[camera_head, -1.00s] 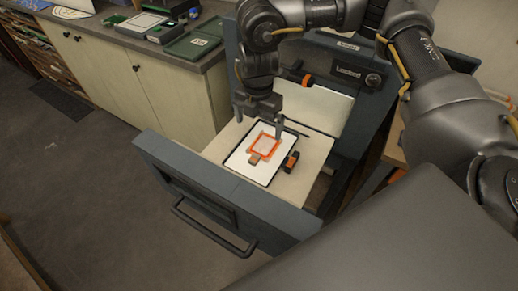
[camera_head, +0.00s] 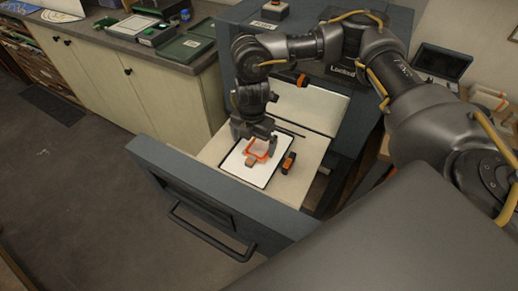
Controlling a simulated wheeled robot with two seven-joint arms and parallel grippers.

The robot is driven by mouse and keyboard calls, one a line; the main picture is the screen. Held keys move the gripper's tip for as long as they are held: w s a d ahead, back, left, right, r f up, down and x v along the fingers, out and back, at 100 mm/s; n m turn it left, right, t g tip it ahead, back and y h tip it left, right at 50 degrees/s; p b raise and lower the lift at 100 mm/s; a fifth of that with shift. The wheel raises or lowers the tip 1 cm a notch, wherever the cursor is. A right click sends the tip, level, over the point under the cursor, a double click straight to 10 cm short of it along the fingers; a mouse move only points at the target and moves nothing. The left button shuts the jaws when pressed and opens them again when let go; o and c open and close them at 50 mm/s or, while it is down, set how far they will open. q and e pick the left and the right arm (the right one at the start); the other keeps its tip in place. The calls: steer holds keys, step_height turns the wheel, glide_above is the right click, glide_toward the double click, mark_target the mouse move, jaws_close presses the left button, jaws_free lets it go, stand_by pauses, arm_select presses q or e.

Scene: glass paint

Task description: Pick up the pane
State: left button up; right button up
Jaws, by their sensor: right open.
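The pane (camera_head: 259,151) lies inside an orange frame on a white sheet with a dark border (camera_head: 257,176). The sheet rests in the pulled-out drawer (camera_head: 297,190) of a dark machine. My right gripper (camera_head: 257,142) is open, pointing down over the far part of the orange frame. Its fingers partly hide the frame and pane, and I cannot tell whether they touch. A small brown piece (camera_head: 250,161) sits at the frame's near edge. My left gripper is not in view.
An orange and black tool (camera_head: 288,162) lies right of the sheet. The drawer front (camera_head: 210,188) with its handle (camera_head: 210,232) stands up on the near side. The dark machine (camera_head: 345,110) rises behind. A counter (camera_head: 150,45) with green trays is at the back left.

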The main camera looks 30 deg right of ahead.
mark_target(255, 155)
steer(key=f, duration=0.4)
steer(key=shift+s+d+f, duration=0.15)
steer(key=shift+s+f, duration=0.05)
steer(key=c, duration=1)
steer(key=shift+c, duration=0.2)
steer(key=shift+p, duration=0.3)
